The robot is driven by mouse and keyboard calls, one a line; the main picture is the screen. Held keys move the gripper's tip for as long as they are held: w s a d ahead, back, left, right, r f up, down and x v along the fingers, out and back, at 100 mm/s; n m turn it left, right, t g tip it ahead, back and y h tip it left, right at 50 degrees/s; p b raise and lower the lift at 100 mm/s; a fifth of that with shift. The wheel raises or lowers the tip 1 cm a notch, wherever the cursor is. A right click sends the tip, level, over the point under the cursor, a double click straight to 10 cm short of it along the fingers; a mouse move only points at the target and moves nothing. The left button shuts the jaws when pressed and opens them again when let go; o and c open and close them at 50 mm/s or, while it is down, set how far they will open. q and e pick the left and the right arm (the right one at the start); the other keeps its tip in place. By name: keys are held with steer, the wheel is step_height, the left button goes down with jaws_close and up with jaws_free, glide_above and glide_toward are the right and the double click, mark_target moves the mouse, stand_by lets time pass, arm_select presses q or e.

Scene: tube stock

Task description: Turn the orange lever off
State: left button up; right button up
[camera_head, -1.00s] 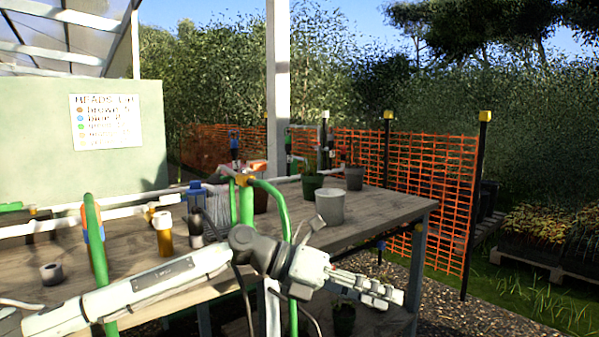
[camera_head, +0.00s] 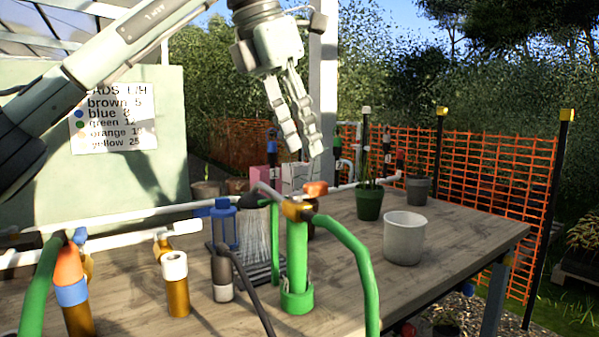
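The orange lever (camera_head: 315,188) sits on top of a brass valve (camera_head: 296,210) on a green upright pipe, near the middle of the table. A green hose curves down to the right from the valve. My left gripper (camera_head: 305,153) points down above the lever, apart from it in the picture. Its two fingers show close together with nothing seen between them; their exact opening is unclear from this angle. My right gripper is not in view.
The wooden table (camera_head: 455,232) holds a white pot (camera_head: 404,238), a green plant pot (camera_head: 369,201), a blue-topped fitting (camera_head: 222,222) and a brass post (camera_head: 175,285). A white pipe (camera_head: 130,215) runs across behind. Orange mesh fence (camera_head: 500,185) lies beyond.

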mark_target(316, 183)
arm_select(q)
steer(key=x, duration=0.7)
steer(key=shift+s+d, duration=0.1)
steer(key=shift+s, duration=0.05)
steer(key=shift+r, duration=0.1)
jaws_close()
